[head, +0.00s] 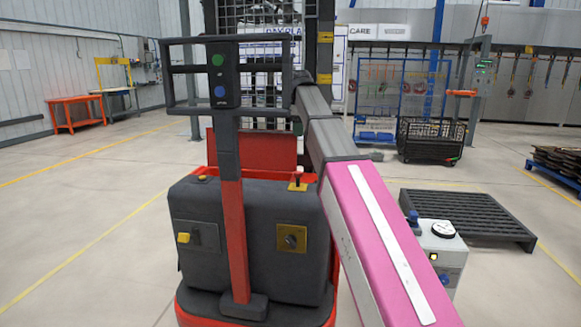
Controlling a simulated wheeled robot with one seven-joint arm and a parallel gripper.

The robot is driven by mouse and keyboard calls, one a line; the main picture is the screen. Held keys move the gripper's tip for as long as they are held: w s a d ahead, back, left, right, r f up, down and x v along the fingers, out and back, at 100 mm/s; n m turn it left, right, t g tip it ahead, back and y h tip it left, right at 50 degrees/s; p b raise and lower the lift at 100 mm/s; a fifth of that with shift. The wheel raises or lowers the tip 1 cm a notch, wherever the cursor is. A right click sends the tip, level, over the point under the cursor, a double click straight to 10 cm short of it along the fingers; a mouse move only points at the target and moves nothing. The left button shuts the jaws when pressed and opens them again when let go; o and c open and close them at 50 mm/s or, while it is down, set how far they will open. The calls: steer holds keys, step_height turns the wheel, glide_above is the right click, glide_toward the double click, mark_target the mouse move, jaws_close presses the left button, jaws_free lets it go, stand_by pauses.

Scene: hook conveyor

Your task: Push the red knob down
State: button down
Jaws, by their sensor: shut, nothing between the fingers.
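The red knob (297,171) stands upright on a small yellow plate (297,187) on top of a dark grey machine body (250,245), near its right rear corner. The knob looks raised on a thin stem. My pink and grey arm reaches from the lower right up and to the left, passing just right of the knob. The far part of my arm is higher in the picture than the knob. I cannot make out my gripper or its fingers against the dark mast and frame. Nothing covers the knob.
A post with a green and blue button panel (224,75) rises in front of the machine body. A yellow knob (183,238) and a dark rotary switch (291,240) are on its front. A box with a gauge (442,240) and a dark pallet (460,213) stand right.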

mark_target(298, 172)
steer(key=shift+a+r, duration=0.15)
step_height(298, 172, down, 14)
steer(key=shift+f, duration=0.1)
stand_by(0.7)
